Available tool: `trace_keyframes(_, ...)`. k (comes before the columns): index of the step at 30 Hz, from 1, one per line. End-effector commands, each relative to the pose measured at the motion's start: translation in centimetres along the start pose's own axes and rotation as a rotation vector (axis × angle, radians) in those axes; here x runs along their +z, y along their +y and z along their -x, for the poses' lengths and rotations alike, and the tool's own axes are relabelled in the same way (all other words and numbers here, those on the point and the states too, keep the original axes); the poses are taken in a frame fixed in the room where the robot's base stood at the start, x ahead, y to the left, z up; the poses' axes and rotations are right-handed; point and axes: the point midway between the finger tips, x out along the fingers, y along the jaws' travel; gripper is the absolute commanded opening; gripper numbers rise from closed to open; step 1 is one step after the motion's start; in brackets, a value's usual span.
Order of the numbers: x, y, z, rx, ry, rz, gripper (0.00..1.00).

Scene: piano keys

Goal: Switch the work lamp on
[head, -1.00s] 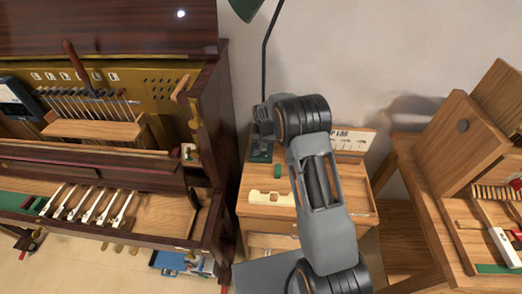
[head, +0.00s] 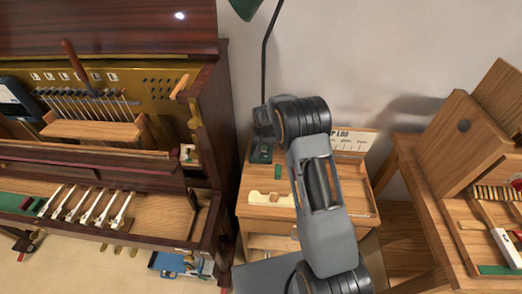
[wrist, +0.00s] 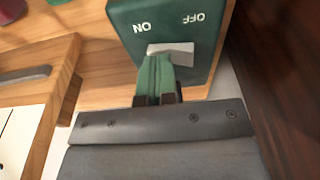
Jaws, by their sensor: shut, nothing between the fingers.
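No glow shows on the visible part of the shade. A green switch box (wrist: 198,17) carries white ON and OFF lettering, upside down in the wrist view, ON left and OFF right. Its pale grey rocker (wrist: 180,50) sits below the lettering. My gripper (wrist: 158,62) is shut and empty, its green fingertips over the rocker's left part. I cannot tell whether they touch. In the head view my wrist partly hides the box (head: 262,153).
The cabinet top (head: 262,212) holds a cream notched piece (head: 270,199) and a small green block (head: 278,172). A dark wooden piano (head: 215,120) stands close on the left. A wooden workbench with a tray (head: 462,225) stands on the right.

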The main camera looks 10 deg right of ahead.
Motion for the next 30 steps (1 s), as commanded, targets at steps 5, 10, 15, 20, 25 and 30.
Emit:
trace_keyframes(5, -0.2, -0.1, 1.4, -0.001, 0.002, 0.001, 0.0)
trace_keyframes(10, -0.4, -0.1, 2.8, -0.001, 0.001, 0.0, 0.0)
trace_keyframes(15, -0.7, -0.1, 4.3, -0.001, 0.002, 0.0, 0.0)
trace_keyframes(20, -0.9, -0.1, 5.6, -0.001, 0.002, 0.0, 0.0)
trace_keyframes(25, -1.0, -0.1, 6.6, 0.0, 0.001, 0.0, 0.0)
trace_keyframes(30, -1.0, -0.1, 6.7, 0.0, 0.001, 0.0, 0.0)
